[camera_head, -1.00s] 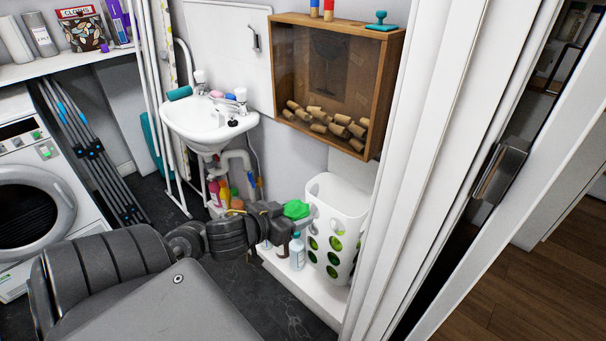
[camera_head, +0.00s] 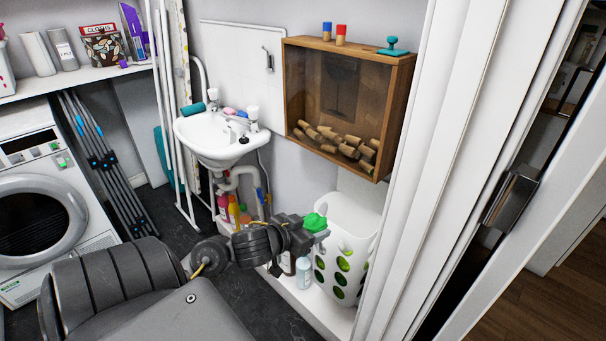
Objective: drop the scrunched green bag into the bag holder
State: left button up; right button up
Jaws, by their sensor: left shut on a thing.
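The scrunched green bag (camera_head: 314,222) is a small bright green lump in my left gripper (camera_head: 318,234). The gripper is shut on it. It holds the bag at the upper left rim of the bag holder (camera_head: 362,222), a tall white bin with round holes. Green shows through the holes, so there are green things inside. Whether the bag is over the opening or just beside the rim, I cannot tell. My right gripper is not in view.
The holder stands on a white ledge (camera_head: 318,308) with a bottle (camera_head: 303,273) beside it. A wooden cork box (camera_head: 345,105) hangs above. A sink (camera_head: 215,138) is to the left, and a white door frame (camera_head: 420,180) is close on the right.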

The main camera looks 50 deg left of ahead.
pick_arm(q)
jog(key=w+f, duration=0.1)
jog(key=w, duration=1.4)
jog(key=shift+a+f, duration=0.15)
jog(key=shift+f, duration=0.15)
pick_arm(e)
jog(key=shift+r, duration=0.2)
pick_arm(q)
jog(key=o, duration=1)
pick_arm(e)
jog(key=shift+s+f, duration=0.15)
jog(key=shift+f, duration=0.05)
pick_arm(q)
jog(key=p+v, duration=0.2)
jog(key=v, duration=0.8)
jog(key=shift+s+r+p, duration=0.15)
jog(key=shift+s+p, duration=0.25)
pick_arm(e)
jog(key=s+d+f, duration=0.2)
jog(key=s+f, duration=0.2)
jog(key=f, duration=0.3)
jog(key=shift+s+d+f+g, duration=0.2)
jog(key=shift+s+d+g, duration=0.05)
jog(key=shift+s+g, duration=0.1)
